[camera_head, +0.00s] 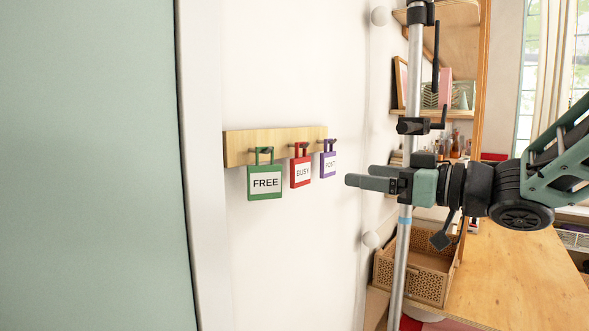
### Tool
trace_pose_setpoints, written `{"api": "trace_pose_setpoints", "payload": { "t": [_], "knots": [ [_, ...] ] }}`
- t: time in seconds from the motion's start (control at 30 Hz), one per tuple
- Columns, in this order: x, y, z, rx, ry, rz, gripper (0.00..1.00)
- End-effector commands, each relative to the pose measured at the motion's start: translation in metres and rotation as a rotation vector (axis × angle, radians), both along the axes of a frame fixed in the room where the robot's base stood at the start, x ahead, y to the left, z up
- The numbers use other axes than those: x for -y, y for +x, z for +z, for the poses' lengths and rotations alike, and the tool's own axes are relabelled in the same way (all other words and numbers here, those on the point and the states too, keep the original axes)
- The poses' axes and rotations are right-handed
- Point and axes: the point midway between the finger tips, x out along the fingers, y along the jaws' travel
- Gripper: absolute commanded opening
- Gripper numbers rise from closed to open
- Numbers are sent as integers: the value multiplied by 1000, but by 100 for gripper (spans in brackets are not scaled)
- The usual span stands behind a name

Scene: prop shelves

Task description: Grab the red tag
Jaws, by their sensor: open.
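The red tag (301,170) reads "BUSY" and hangs by its loop from a peg on a wooden rack (240,150) on the white wall. It is the middle one of three tags. A green tag (265,183) reading "FREE" hangs to its left, and a purple tag (328,164) hangs to its right. My gripper (355,181) is to the right of the tags, its fingers pointing left toward the wall. It is open and empty, apart from all three tags. The fingers overlap in this view, so the gap between them is hard to see.
A metal pole (397,270) stands upright by my gripper. A patterned crate (428,285) sits on a wooden table (510,285) at the lower right. Shelves (450,50) with small items stand behind. A green panel (85,165) fills the left. The wall below the tags is clear.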

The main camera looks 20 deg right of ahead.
Motion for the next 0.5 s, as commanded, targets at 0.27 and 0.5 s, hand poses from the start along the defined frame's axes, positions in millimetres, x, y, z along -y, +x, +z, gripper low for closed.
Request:
{"api": "trace_pose_setpoints", "payload": {
  "t": [0.27, 0.5],
  "knots": [
    [-36, 49, 2, -3, 1, 3, 80],
    [-57, 78, 1, -2, -1, 1, 80]
  ]
}}
